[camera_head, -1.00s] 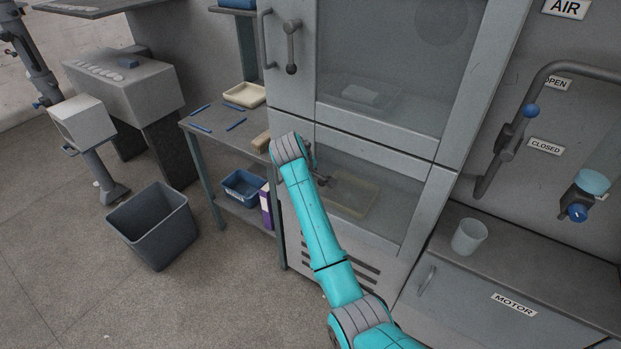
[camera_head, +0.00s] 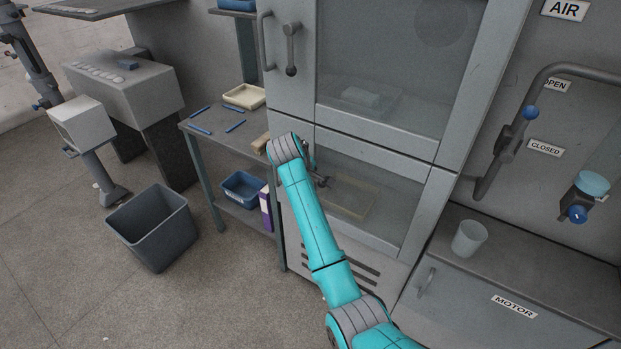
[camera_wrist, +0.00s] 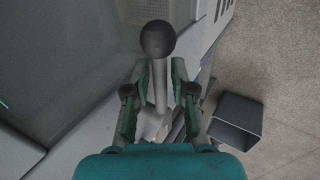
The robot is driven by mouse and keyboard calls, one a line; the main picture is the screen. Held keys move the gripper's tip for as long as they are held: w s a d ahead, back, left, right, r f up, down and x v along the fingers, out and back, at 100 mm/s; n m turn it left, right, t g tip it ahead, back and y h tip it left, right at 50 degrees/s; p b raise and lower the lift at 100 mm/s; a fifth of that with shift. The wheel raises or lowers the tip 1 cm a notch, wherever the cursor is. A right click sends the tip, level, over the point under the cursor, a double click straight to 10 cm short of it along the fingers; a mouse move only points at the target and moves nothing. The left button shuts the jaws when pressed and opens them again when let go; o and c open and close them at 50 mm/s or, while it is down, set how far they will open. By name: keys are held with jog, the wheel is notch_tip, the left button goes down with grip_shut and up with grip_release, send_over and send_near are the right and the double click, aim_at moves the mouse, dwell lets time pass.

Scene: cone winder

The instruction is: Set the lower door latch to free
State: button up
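The lower door (camera_head: 375,190) of the grey cabinet has a window with a pale tray behind it in the head view. In the wrist view its latch (camera_wrist: 160,88) is a grey lever ending in a dark round knob (camera_wrist: 158,40). My gripper (camera_wrist: 161,70) has its fingers parted, one on each side of the lever, with the knob beyond the fingertips. A narrow gap seems to show beside the lever. In the head view my arm hides most of the latch and gripper.
The upper door has its own latch (camera_head: 291,50), hanging down, beside a bar handle (camera_head: 265,40). A side table (camera_head: 215,140) with a cream tray (camera_head: 244,96) stands left of the cabinet. A grey bin (camera_head: 152,225) stands on the floor. A cup (camera_head: 468,238) stands at right.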

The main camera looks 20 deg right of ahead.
jog(key=v, duration=1.1)
jog(key=shift+a+r, duration=0.2)
jog(key=shift+r, duration=0.1)
jog(key=shift+s, duration=0.1)
jog(key=s+f+t+y, duration=0.1)
jog(key=s+f+t, duration=0.1)
jog(key=s+f, duration=0.8)
jog(key=s+f+t+y, duration=0.15)
jog(key=s+f, duration=0.35)
jog(key=f, duration=0.9)
jog(key=s+f+m+t, duration=0.15)
jog(key=s+f, duration=0.25)
jog(key=s, duration=0.7)
jog(key=s+a+r+m+t+y, duration=0.1)
jog(key=s+r, duration=0.1)
jog(key=s, duration=0.7)
jog(key=s+a+r+m+t+y, duration=0.1)
jog(key=s+r+t, duration=0.1)
jog(key=s, duration=0.7)
jog(key=s+r+m+t, duration=0.2)
jog(key=s+r+m, duration=0.1)
jog(key=s+r, duration=1.1)
jog(key=shift+s+a, duration=0.3)
jog(key=shift+a, duration=0.1)
